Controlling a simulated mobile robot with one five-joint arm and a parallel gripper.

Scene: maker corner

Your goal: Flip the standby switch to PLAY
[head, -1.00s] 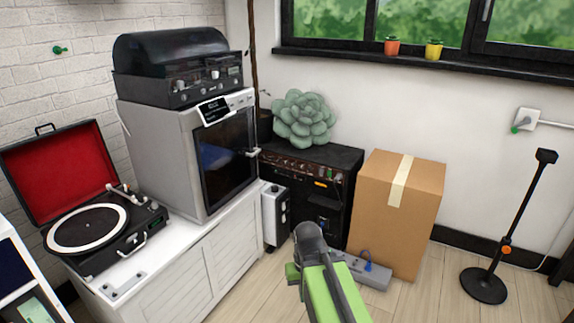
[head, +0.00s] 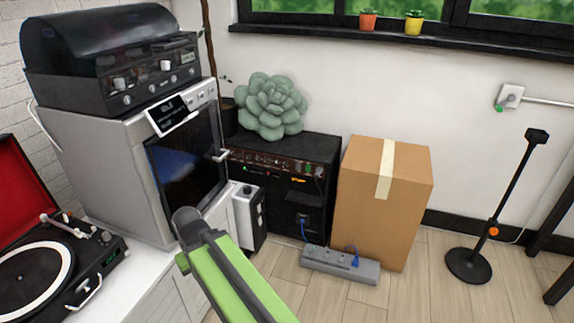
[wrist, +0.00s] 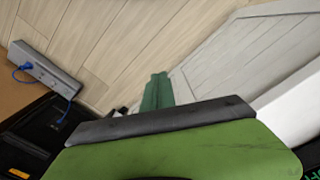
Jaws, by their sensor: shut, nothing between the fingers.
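The black amplifier (head: 262,196) stands on the floor against the wall, with a control panel (head: 270,163) along its upper front. A small green spot and an orange mark show on it. The standby switch is too small to make out, so I cannot tell its position. My gripper's dark green fingers (wrist: 159,78) are shut and empty in the wrist view, over the floor beside the white cabinet. In the head view my green arm reaches up in front of the cabinet, left of the amplifier, and hides the fingers. A dark amplifier edge (wrist: 35,128) shows at the wrist view's lower left.
A grey power strip (head: 340,266) lies on the floor before the amplifier. A cardboard box (head: 375,215) stands to its right, a white unit (head: 246,218) to its left. A succulent (head: 268,105) sits on top. The white cabinet (head: 165,295) is close to my arm.

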